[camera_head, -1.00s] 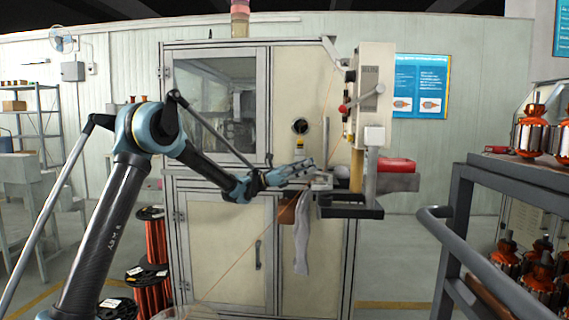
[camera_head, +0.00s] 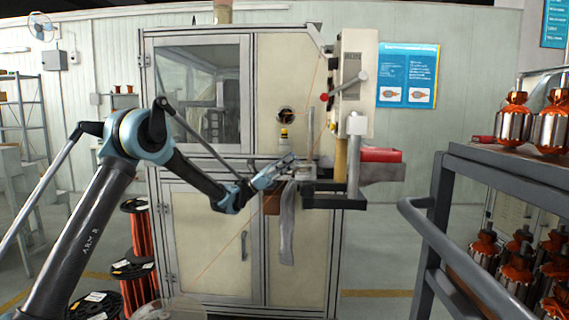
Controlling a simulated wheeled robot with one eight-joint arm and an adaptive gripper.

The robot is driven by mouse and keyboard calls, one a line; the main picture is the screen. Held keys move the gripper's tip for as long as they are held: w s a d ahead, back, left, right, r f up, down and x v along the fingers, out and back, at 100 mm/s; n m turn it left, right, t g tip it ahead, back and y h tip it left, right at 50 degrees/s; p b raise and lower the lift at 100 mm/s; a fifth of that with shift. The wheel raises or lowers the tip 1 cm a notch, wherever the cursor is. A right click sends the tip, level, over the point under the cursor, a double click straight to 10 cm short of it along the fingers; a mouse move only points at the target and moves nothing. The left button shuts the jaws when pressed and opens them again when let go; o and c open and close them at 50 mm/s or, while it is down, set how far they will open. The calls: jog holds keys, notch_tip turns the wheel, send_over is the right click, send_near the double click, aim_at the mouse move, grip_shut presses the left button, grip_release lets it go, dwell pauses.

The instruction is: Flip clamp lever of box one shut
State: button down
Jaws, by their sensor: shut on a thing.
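My gripper (camera_head: 289,160) is at the front of the winding machine (camera_head: 203,215), beside a small metal fixture (camera_head: 304,172) on its work shelf. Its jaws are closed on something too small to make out. A thin orange wire runs from the lower left up toward the gripper and fixture; I cannot tell whether the jaws hold it. An upright grey bar (camera_head: 310,128) stands just right of the fingertips. I cannot tell which part is box one's clamp lever.
A grey cloth (camera_head: 287,225) hangs under the shelf. A red bin (camera_head: 380,155) is to the right of the fixture. A dark rack (camera_head: 500,180) with several armatures fills the right side. Wire spools (camera_head: 133,268) stand at lower left. Open floor lies between machine and rack.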

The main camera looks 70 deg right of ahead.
jog(key=shift+w, duration=0.2)
jog(key=c, duration=1.6)
grip_release()
jog(key=shift+w, duration=0.1)
jog(key=shift+o, duration=0.6)
jog(key=v, duration=1.2)
